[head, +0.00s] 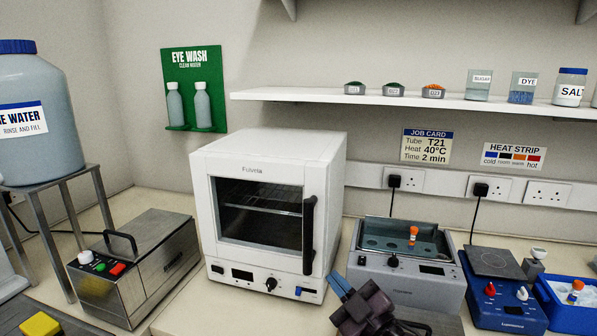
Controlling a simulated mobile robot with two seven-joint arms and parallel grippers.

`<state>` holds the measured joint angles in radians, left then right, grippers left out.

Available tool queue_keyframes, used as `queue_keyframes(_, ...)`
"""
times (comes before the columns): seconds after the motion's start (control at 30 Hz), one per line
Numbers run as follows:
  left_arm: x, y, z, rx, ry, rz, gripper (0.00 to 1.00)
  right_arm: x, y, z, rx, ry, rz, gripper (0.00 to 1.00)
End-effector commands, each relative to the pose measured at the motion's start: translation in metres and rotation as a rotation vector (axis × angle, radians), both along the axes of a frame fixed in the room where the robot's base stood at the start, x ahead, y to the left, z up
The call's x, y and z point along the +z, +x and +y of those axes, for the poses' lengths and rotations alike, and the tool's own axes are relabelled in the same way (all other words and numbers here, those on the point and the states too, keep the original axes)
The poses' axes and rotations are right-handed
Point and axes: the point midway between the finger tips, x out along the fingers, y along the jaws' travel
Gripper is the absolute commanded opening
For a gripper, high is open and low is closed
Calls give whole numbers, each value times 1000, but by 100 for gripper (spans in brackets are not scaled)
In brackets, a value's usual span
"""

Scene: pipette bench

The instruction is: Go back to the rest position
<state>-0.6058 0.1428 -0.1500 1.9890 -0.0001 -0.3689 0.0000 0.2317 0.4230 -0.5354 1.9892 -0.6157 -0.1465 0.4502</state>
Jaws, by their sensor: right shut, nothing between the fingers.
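My right gripper (341,287) shows at the bottom centre, in front of the white oven and left of the grey water bath. Its dark body shows with blue fingers pointing up and left. It is shut and holds nothing. My left gripper is out of view. An orange-capped tube (413,236) stands upright in the grey water bath (408,278). The job card (427,146) on the wall reads tube T21, heat 40°C, time 2 min.
The white oven (266,259) has its door shut. A steel lidded box (150,265) stands left, beside a water tank (38,120). A blue hotplate unit (497,297) and a blue ice box (570,318) stand right. A shelf (300,96) with jars runs above.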

Motion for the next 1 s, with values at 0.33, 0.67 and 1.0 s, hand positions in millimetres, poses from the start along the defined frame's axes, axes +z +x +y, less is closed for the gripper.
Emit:
queue_keyframes(0.33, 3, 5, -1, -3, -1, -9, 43, -90, -53, -113, -504, 143, 550, 0)
queue_keyframes(0.67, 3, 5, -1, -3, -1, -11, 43, -171, -172, -182, -780, 141, 1123, 0)
queue_keyframes(1.0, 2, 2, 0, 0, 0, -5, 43, -195, -252, -200, -850, 110, 1435, 0)
